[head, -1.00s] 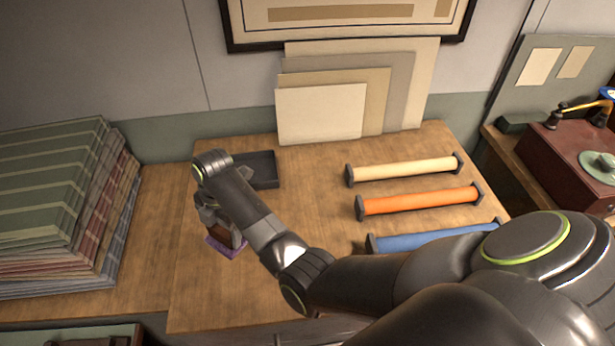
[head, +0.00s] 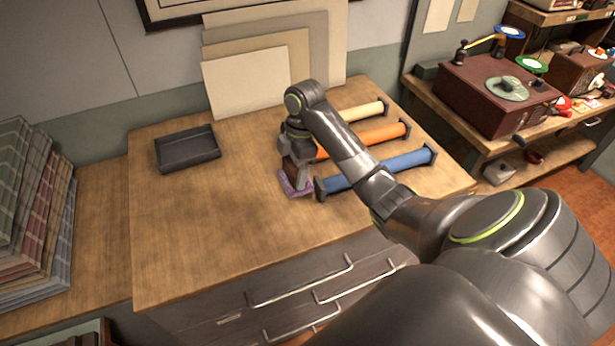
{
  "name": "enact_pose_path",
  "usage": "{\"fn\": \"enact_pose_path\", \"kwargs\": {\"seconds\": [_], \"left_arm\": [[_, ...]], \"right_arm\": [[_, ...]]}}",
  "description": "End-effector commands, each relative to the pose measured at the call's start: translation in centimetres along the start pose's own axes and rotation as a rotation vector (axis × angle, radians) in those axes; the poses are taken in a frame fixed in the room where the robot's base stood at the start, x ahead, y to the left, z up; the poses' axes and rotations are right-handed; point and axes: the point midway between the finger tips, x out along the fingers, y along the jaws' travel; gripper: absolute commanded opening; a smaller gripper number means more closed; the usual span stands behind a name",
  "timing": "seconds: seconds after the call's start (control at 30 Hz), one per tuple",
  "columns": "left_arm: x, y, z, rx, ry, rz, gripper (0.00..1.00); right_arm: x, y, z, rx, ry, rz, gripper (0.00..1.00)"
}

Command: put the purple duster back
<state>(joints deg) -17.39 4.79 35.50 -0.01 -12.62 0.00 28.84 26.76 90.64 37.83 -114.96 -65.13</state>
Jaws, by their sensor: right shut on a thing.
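The purple duster (head: 296,185) is under my right gripper (head: 297,176), with its purple pad at or just above the wooden counter, close to the left end of the blue roll. My right gripper is shut on the duster's brown handle, partly hidden by the fingers. I cannot tell whether the pad touches the wood. A dark, shallow, empty tray (head: 187,149) sits at the back left of the counter. My left gripper is not in view.
Blue (head: 385,172), orange (head: 365,138) and cream (head: 360,111) rolls lie on holders right of the duster. Boards (head: 247,84) lean on the wall behind. Folded fabric (head: 35,200) is stacked at left. The counter's left and front wood (head: 200,225) is clear.

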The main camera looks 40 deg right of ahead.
Motion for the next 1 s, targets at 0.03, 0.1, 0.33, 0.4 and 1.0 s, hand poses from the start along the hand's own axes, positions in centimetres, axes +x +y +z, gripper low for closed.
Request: {"fn": "enact_pose_path", "kwargs": {"seconds": [0.03, 0.1, 0.33, 0.4, 1.0], "left_arm": [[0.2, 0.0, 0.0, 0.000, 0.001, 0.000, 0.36], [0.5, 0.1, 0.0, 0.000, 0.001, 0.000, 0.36], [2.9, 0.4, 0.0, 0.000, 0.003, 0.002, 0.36], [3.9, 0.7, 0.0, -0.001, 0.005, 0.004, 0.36], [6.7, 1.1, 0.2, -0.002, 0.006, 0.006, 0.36]], "right_arm": [[-0.1, 0.0, 0.4, 0.008, -0.002, 0.002, 0.51], [0.0, -0.1, 0.6, 0.013, -0.002, 0.002, 0.51], [2.4, -0.1, 1.0, 0.014, -0.002, 0.001, 0.51], [3.4, -0.1, 1.1, 0.014, -0.002, 0.001, 0.51], [8.7, -0.2, 1.9, 0.015, -0.001, -0.003, 0.51]]}}
